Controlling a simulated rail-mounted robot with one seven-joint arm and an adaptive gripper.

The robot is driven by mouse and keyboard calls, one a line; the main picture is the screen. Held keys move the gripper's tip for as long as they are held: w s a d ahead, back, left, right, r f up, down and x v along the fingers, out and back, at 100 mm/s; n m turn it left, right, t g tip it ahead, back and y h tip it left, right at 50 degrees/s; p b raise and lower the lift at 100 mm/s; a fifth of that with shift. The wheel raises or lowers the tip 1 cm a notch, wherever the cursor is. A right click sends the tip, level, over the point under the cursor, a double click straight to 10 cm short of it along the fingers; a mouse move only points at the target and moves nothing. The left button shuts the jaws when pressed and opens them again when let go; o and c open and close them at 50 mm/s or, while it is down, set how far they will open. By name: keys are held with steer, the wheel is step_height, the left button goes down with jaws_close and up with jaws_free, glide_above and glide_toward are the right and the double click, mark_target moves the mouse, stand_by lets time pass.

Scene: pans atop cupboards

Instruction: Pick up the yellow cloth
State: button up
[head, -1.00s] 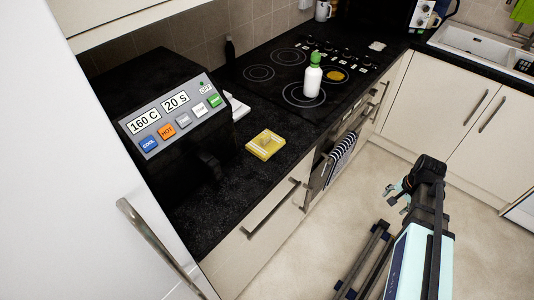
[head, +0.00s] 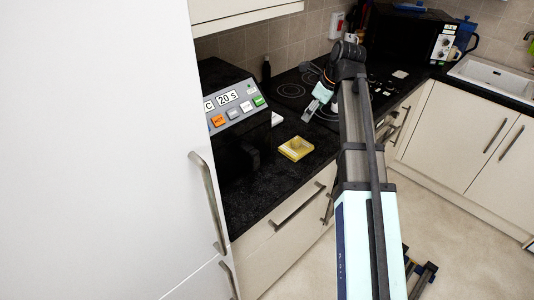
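A flat, square yellow item (head: 296,148), which looks like the folded yellow cloth, lies on the black worktop near its front edge. It has a paler patch on top and is in plain view. My gripper (head: 314,108) is above the worktop by the hob, up and slightly right of the yellow item and apart from it. Its fingers are small and partly blend into the dark hob, so I cannot tell whether they are open or shut. I see nothing held in it.
A black appliance with a button panel (head: 236,110) stands left of the yellow item. A white object (head: 277,118) lies behind it. My arm covers much of the hob (head: 291,90). A tall white door (head: 95,150) fills the left. A microwave (head: 405,42) stands at the back.

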steer(key=m, duration=0.2)
steer(key=p, duration=0.3)
glide_toward(297, 140)
steer(key=x, duration=0.5)
steer(key=shift+p+x, duration=0.95)
steer(key=shift+x, duration=1.7)
steer(key=shift+d, duration=0.1)
steer(key=c, duration=1.2)
